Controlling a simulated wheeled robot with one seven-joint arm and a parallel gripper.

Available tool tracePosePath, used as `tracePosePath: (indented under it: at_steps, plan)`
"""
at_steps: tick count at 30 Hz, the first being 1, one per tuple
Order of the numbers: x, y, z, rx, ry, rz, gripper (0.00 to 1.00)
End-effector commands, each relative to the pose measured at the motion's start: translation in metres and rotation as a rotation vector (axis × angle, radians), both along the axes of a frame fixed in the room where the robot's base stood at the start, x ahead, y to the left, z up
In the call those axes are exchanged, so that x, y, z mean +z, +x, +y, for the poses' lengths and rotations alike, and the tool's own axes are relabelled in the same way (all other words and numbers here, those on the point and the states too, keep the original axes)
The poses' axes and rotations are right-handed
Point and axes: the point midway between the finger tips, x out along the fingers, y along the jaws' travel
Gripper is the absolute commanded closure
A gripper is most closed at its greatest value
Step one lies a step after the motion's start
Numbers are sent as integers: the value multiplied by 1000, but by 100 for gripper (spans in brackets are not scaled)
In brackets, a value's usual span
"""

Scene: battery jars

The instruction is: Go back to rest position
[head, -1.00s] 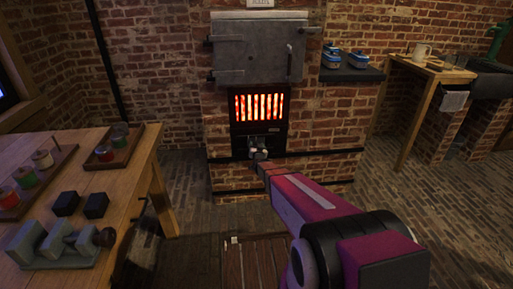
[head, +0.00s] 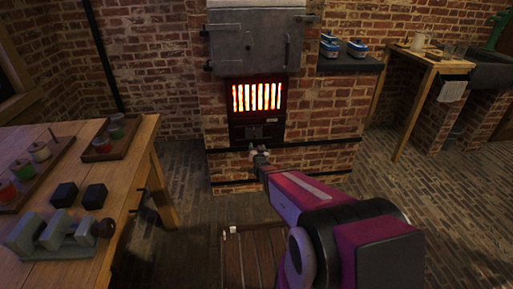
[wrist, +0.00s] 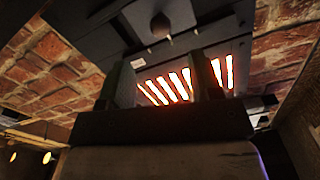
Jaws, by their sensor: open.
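My gripper (head: 259,151) is at the end of my purple arm, in front of the brick furnace's lower part in the head view. In the wrist view my gripper (wrist: 163,85) shows its two dark fingers apart with nothing between them. The glowing grate (head: 258,97) of the furnace sits above and behind the gripper in the head view. It also shows beyond the fingers in the wrist view (wrist: 185,82).
A wooden table (head: 140,160) at left holds a grey vise (head: 55,235), two black blocks (head: 78,195) and trays of jars (head: 110,140). A slatted wooden piece (head: 255,265) lies on the floor below my arm. A shelf (head: 345,65) with blue-topped items and a side table (head: 425,66) stand at right.

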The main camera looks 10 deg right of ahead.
Motion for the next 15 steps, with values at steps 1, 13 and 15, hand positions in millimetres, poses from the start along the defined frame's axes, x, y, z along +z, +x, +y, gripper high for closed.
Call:
tracePosePath:
  at_steps: [1, 13, 15]
  plan:
    - [0, 0, 0, 0, 0, 0, 42]
    - [4, -19, -4, 30, -37, 238, 42]
    - [4, -29, -6, 43, -54, 335, 42]
